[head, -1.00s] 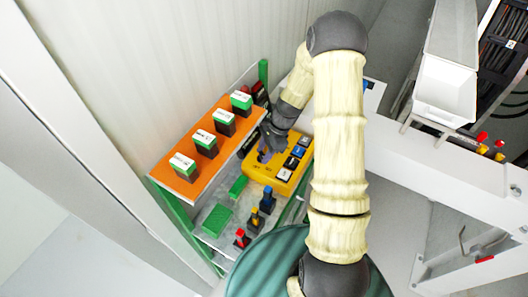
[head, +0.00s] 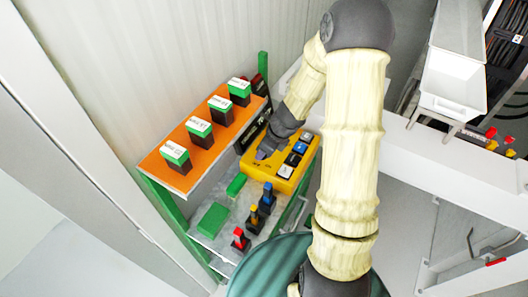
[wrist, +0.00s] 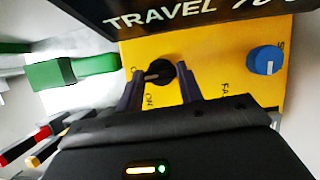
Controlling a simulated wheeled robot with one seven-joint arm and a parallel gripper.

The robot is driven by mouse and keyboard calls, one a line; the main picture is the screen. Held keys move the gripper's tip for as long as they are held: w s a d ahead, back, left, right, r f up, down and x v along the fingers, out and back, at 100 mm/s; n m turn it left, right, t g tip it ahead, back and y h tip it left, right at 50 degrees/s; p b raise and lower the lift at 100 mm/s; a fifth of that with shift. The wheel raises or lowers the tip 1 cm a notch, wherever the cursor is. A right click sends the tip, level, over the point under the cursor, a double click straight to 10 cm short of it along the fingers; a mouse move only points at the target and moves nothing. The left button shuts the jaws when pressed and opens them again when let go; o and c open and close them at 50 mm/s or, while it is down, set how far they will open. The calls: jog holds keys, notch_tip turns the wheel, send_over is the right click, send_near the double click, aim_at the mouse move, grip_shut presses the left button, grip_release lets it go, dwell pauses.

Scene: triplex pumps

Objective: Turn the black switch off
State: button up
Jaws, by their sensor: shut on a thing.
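The black switch (wrist: 161,72) is a small round knob with a thin lever on the yellow panel (wrist: 210,62) in the wrist view. An "ON" label is printed just below it, and another label at its left is partly hidden. My gripper (wrist: 160,85) has a dark finger at each side of the switch and is shut on it. In the head view my gripper (head: 265,150) is at the left part of the yellow control box (head: 262,171). The switch itself is hidden there.
A blue knob (wrist: 265,61) is right of the switch, below a black "TRAVEL" panel (wrist: 190,14). In the head view, an orange shelf (head: 165,160) with several green-topped blocks stands left of the box. Red, yellow and blue levers (head: 254,213) stand in front.

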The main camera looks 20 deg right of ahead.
jog(key=shift+a+m, duration=0.15)
jog(key=shift+m, duration=0.25)
jog(key=o, duration=0.7)
jog(key=shift+r, duration=0.1)
jog(key=p+v, duration=0.4)
jog(key=v, duration=1.3)
jog(key=shift+s+a, duration=0.15)
jog(key=shift+s, duration=0.1)
jog(key=shift+r, duration=0.1)
